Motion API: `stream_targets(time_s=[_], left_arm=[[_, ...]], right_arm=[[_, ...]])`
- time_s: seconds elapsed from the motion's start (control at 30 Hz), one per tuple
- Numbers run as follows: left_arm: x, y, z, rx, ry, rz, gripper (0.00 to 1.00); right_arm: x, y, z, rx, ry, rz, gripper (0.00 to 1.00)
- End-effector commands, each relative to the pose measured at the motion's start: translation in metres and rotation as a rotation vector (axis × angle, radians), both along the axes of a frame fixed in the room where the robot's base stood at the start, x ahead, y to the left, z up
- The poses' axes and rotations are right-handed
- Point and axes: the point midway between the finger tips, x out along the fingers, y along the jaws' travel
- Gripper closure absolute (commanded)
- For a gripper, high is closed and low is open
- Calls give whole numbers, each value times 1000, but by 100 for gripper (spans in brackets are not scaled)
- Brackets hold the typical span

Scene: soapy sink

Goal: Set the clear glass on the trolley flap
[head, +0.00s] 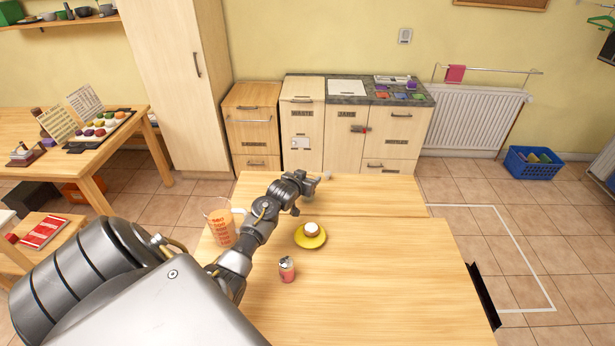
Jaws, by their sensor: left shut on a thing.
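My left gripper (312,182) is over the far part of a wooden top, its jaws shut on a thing. A small pale, see-through bit (326,176) shows at its fingertips; it looks like part of the clear glass, mostly hidden by the gripper. I cannot tell whether it touches the wood. A seam crosses the wooden top, setting off a far section (385,196) from the larger near section (385,275). I cannot tell which section is the trolley flap. My right gripper is not in view.
A measuring jug (221,228) with orange contents stands left of my left arm. A yellow saucer (301,240) with a white-topped item and a small red can (287,271) stand on the near section. Its right side is clear. Cabinets (390,138) stand beyond.

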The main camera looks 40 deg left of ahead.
Motion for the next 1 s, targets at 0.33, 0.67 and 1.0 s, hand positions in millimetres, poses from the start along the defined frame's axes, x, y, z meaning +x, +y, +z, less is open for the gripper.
stream_targets(time_s=[0.33,0.67,1.0], left_arm=[[0,0,-3,0,1,0,39],[0,0,-3,0,1,0,25],[-25,-7,9,1,0,1,25]], right_arm=[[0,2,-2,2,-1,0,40],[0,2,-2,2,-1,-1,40],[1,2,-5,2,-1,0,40]])
